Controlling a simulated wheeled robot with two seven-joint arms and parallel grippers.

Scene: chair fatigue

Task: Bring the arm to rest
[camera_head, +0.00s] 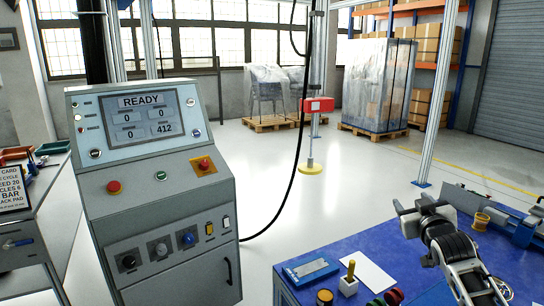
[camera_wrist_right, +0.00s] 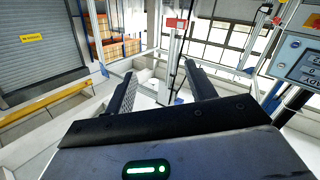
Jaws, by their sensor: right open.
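My right gripper (camera_head: 419,207) is raised above the blue table (camera_head: 335,248) at the lower right of the head view. In the right wrist view its two dark fingers (camera_wrist_right: 160,88) stand wide apart with nothing between them. The fingers point out over the floor, towards the test frame post and the windows. My left gripper is not in the head view.
A grey control console (camera_head: 160,180) with a READY screen stands at left. A red box (camera_head: 319,104) is on the post. The floor between is clear.

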